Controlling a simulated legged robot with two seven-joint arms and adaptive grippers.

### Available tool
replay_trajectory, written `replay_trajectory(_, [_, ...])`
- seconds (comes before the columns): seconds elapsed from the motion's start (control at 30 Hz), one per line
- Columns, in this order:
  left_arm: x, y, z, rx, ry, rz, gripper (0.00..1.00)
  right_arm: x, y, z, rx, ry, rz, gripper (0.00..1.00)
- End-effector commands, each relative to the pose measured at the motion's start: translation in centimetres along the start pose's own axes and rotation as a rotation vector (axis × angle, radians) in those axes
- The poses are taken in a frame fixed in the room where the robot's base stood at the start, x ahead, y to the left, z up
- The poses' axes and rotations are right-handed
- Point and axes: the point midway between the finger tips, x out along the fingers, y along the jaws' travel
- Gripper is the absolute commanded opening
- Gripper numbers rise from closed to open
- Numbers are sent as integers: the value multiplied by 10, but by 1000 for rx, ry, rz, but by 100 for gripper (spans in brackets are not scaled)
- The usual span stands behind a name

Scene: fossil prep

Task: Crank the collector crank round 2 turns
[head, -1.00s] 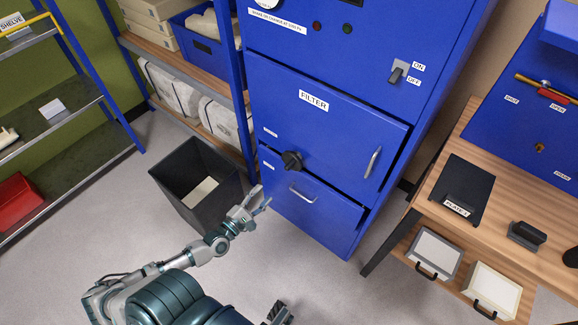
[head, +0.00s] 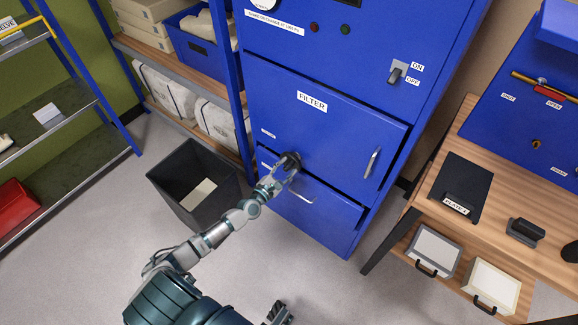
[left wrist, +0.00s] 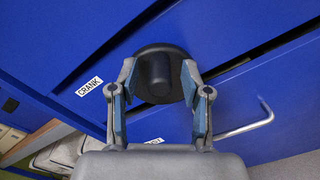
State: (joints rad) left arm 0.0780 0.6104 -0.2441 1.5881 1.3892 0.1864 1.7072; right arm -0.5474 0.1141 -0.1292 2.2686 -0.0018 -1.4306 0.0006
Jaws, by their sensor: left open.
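The collector crank is a black round knob with a stubby handle on the blue cabinet's filter door. In the head view the crank (head: 290,160) is partly covered by my left gripper (head: 282,167). In the left wrist view the crank (left wrist: 158,75) sits between the two open fingers of my left gripper (left wrist: 160,100), near their tips. Whether the fingers touch it I cannot tell. A label reading CRANK (left wrist: 89,86) is beside it. Part of my right gripper (head: 279,314) shows at the bottom edge of the head view; its jaws are unclear.
The blue cabinet (head: 325,75) has a vertical door handle (head: 372,163) and a lower drawer (head: 325,222) with a bar handle close to my left gripper. A dark open bin (head: 165,180) stands left of my left forearm. A wooden bench (head: 480,150) is at the right.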

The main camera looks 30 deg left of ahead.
Motion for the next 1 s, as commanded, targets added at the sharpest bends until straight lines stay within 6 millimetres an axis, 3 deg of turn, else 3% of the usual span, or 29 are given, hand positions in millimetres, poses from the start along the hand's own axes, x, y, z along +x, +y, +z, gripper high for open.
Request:
replay_trajectory(0.13, [11, 0, 1, 1, -1, 1, 48, -6, 0, -2, 1, 8, -2, 40])
replay_trajectory(0.43, [13, -2, 2, 3, -1, 0, 48, -8, 0, -2, 1, 7, -2, 40])
replay_trajectory(0.63, [13, 0, 1, 2, 0, 0, 0, -7, 1, -1, 0, 5, 1, 40])
replay_trajectory(1.0, [12, -2, -1, 36, 3, 0, 0, -7, 1, -1, -2, 8, 2, 40])
